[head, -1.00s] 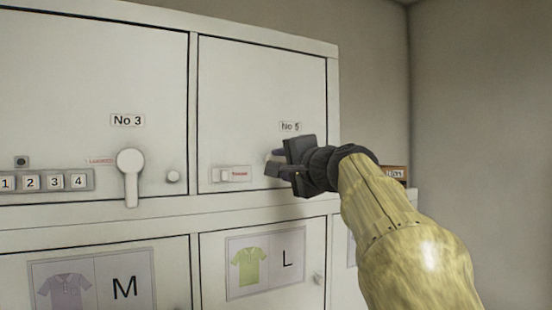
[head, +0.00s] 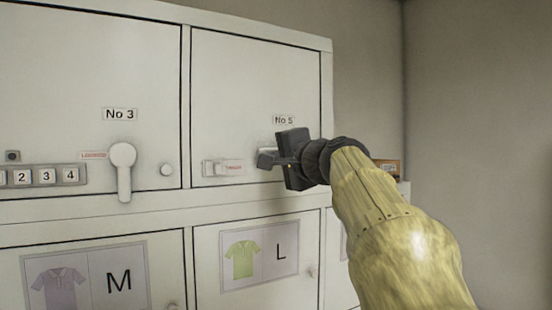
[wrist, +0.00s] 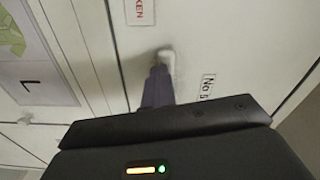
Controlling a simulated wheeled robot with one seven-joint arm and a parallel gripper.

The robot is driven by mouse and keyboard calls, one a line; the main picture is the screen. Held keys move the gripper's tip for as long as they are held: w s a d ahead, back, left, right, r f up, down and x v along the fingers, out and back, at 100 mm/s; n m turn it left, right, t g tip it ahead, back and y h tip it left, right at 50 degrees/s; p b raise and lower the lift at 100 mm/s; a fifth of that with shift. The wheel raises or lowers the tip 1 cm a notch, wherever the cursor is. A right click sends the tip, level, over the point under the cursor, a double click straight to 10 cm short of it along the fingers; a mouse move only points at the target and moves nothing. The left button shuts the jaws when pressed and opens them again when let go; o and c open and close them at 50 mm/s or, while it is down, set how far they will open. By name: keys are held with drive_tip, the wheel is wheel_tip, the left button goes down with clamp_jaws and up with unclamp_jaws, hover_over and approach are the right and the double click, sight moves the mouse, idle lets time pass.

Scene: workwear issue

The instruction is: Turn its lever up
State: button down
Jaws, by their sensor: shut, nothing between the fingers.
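The No 3 door (head: 60,80) has a white lever (head: 123,172) with a round hub, its arm hanging straight down. On the No 5 door (head: 255,75), my gripper (head: 265,159) is at the right side, below the number plate (head: 284,120). Its fingers are shut and empty. In the wrist view the dark fingers (wrist: 158,84) end beside a small white knob or lever (wrist: 166,60); I cannot tell which, nor whether they touch. My gripper hides most of that part in the head view.
Lower doors carry shirt pictures M (head: 85,278) and L (head: 260,252). A wall stands at right.

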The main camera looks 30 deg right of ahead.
drive_tip(key=shift+w+a+f, duration=0.1)
drive_tip(key=shift+w+f, duration=0.15)
idle(0.6)
drive_tip(key=c, duration=1.5)
unclamp_jaws()
drive_tip(key=shift+o, duration=0.9)
drive_tip(key=shift+s, duration=0.1)
drive_tip(key=shift+r, duration=0.15)
drive_tip(key=shift+s+f+b, duration=0.3)
drive_tip(key=shift+b, duration=0.05)
